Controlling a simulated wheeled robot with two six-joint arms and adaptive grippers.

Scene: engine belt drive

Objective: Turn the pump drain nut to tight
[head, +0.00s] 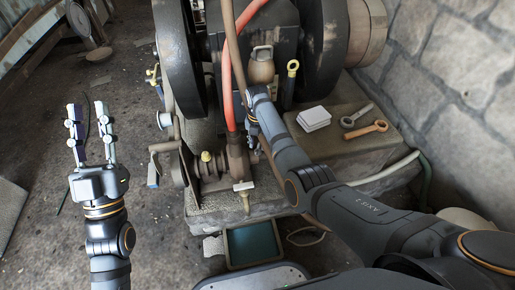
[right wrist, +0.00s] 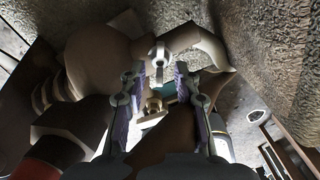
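The rusty pump (head: 237,158) sits low on the stone base, with a hose rising from it. A brass fitting with a cross-piece (head: 244,187) hangs at its lower front; I cannot tell surely whether this is the drain nut. In the right wrist view a small brass nut-like piece (right wrist: 153,106) shows between and beyond the fingers of my right gripper (right wrist: 160,88). Those fingers are apart, with purple pads, and do not visibly touch it. My left gripper (head: 88,108) is open and empty, over the floor at left.
A teal-bottomed tray (head: 252,244) stands below the brass fitting. Large dark wheels (head: 325,45) flank the engine. A stone wall stands at right; open floor lies at left.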

